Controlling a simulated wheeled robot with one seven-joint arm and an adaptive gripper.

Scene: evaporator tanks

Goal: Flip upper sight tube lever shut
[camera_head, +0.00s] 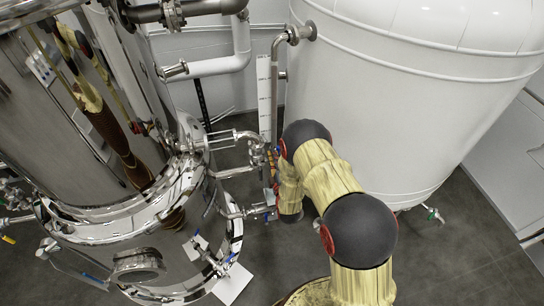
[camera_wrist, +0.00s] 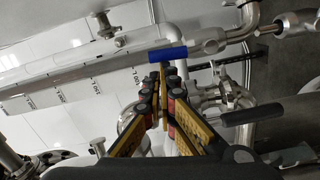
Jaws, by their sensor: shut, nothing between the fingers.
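In the wrist view a blue lever handle (camera_wrist: 167,54) lies just beyond my fingertips, roughly crosswise to them, beside a metal valve fitting (camera_wrist: 208,42). My gripper (camera_wrist: 162,92) is shut and empty, its yellow and black fingers pointing at the handle. I cannot tell whether the tips touch it. A white scale strip with tick marks (camera_wrist: 95,85) runs beside a long pale tube at the left.
A dark grip (camera_wrist: 252,115) and metal pipework sit close right of my fingers. In the head view a shiny steel tank (camera_head: 60,100) stands left and a large white tank (camera_head: 385,100) right. Blue-handled valves (camera_head: 262,209) sit lower between them. Grey floor (camera_head: 440,260) is clear at lower right.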

